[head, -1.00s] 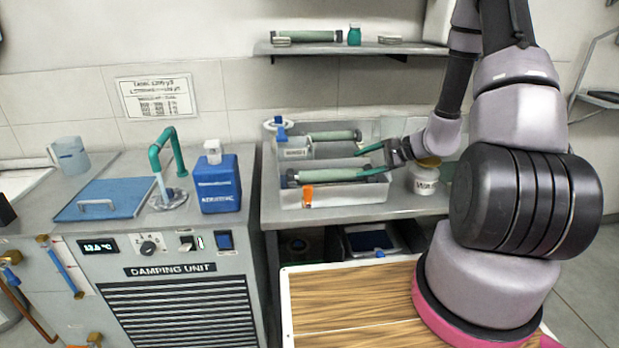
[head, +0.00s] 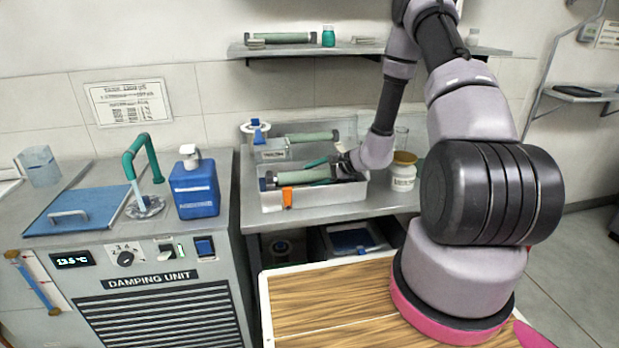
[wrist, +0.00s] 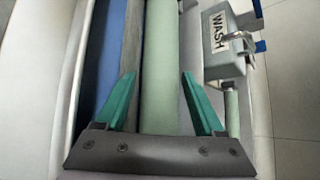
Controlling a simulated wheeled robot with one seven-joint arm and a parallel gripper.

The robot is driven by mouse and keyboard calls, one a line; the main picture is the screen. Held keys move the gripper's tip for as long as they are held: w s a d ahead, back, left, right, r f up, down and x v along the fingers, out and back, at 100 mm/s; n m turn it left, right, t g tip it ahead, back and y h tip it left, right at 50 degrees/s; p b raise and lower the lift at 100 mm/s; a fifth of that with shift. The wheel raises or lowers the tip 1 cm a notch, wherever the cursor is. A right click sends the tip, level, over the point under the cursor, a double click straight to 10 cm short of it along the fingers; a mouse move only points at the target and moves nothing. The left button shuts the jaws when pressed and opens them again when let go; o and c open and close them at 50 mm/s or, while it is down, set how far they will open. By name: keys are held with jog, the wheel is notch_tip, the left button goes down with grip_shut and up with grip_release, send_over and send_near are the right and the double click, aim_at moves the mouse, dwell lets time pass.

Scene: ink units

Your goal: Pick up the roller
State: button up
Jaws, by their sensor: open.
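A pale green roller (head: 300,176) with dark ends lies lengthwise in the front of the light grey tray (head: 325,197) on the bench. My gripper (head: 322,168) is at the right part of this roller in the head view, and the arm partly hides that end. In the wrist view, the roller (wrist: 160,60) runs between the two teal fingers of my gripper (wrist: 159,74). The fingers are apart, with a gap on each side of the roller. A second green roller (head: 308,137) lies behind, near a holder labelled WASH (wrist: 218,40).
An orange clip (head: 287,197) is on the tray's front wall. A blue bottle (head: 194,187) stands on the damping unit (head: 165,300) to the left. Another roller (head: 280,38) lies on the wall shelf (head: 350,47).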

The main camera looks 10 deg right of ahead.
grip_shut()
